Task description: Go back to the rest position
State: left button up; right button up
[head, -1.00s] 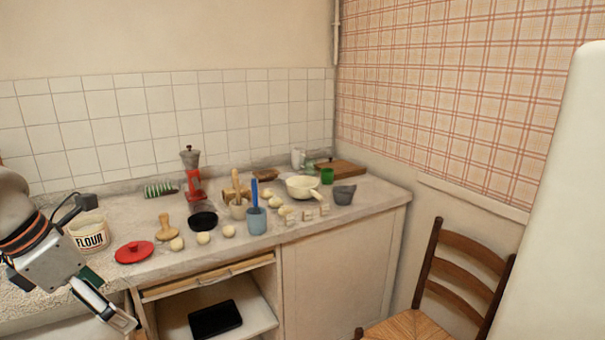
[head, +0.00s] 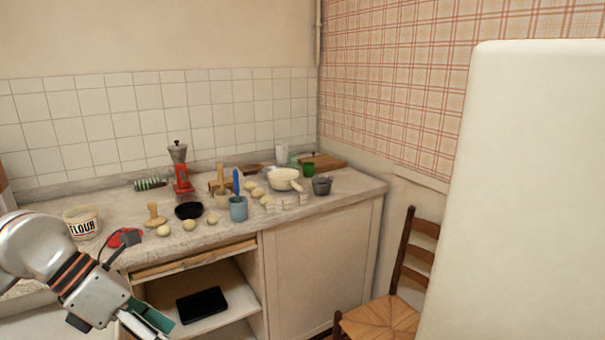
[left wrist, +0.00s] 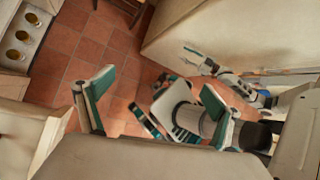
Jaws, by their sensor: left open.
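My left gripper (head: 146,326) is low at the left in the head view, in front of the open cabinet below the counter, its fingertips cut by the bottom edge. In the left wrist view its two teal-lined fingers (left wrist: 157,85) are spread apart with nothing between them. Parts of my own body show beyond them over the tiled floor. What looks like my right gripper (left wrist: 192,58) is small at the upper right of that view; its jaw state is unclear. It is not in the head view.
A black tray (head: 202,305) lies in the cabinet. A chair (head: 385,318) and a tall white appliance (head: 520,200) stand right.

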pick_arm(q)
jog(key=d+r+n+t+h, duration=0.3)
jog(key=d+n+h, duration=0.6)
jog(key=d+h, duration=0.45)
jog(key=w+a+f+n+t+y, duration=0.2)
jog(key=a+f+n+t+y, duration=0.3)
jog(key=f+n, duration=0.5)
jog(key=w+a+f+n+t+y, duration=0.3)
jog(key=f+n+t+y, duration=0.5)
jog(key=n, duration=0.5)
jog(key=s+a+f+n+g+y, duration=0.2)
jog(key=s+f, duration=0.5)
jog(key=f, duration=0.4)
jog(key=s+a+f+n+g+y, duration=0.2)
jog(key=s+f+n+g+y, duration=0.2)
jog(key=f, duration=0.8)
jog(key=s+n, duration=0.2)
jog(key=s, duration=0.2)
jog(key=shift+s+a+g, duration=0.15)
jog(key=shift+g, duration=0.15)
